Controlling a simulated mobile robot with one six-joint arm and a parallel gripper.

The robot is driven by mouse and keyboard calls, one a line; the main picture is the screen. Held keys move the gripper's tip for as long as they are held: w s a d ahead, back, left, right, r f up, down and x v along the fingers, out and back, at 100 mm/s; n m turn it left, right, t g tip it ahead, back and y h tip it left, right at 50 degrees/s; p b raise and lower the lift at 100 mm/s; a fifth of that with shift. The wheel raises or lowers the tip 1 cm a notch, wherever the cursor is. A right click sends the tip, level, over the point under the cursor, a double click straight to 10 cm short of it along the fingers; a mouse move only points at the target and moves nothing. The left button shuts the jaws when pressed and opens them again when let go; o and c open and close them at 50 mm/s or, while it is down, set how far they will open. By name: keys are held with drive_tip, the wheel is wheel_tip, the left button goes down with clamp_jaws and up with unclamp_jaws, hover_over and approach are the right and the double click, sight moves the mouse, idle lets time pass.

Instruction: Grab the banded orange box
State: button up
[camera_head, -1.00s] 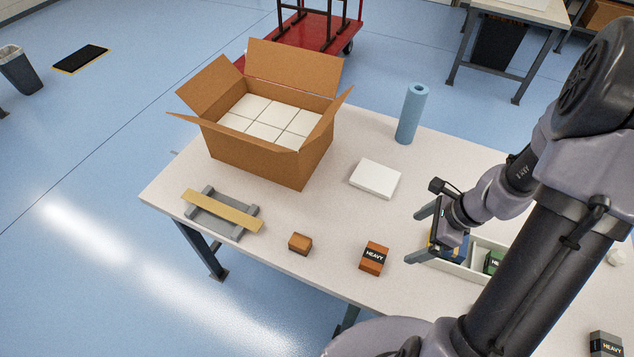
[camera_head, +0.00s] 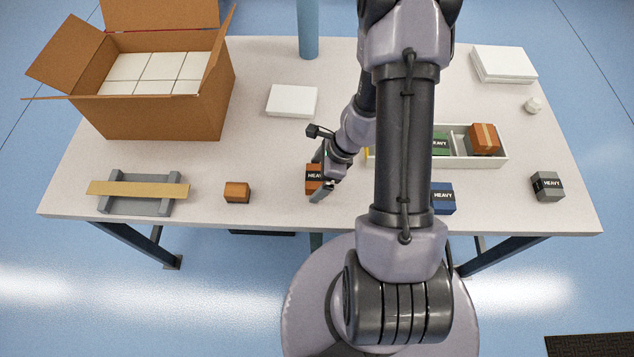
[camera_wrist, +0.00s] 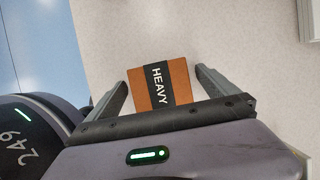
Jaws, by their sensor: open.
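The orange box with a black "HEAVY" band (camera_head: 313,180) rests on the table near its front edge, partly hidden by my gripper in the head view. In the wrist view the same box (camera_wrist: 160,86) lies between my open fingers, with a gap seen on both sides. My gripper (camera_head: 321,177) is at this box in the head view, and its fingers also show in the wrist view (camera_wrist: 162,78). It holds nothing. I cannot tell how far the fingertips are above the table.
A smaller plain orange box (camera_head: 237,193) stands to the left. A tray (camera_head: 470,162) at right holds a green box and an orange box with tan tape (camera_head: 484,138). Blue (camera_head: 443,198) and grey (camera_head: 547,186) boxes stand at right. A large carton (camera_head: 165,112) stands at back left.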

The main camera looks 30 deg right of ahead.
drive_tip(key=c, duration=1.9)
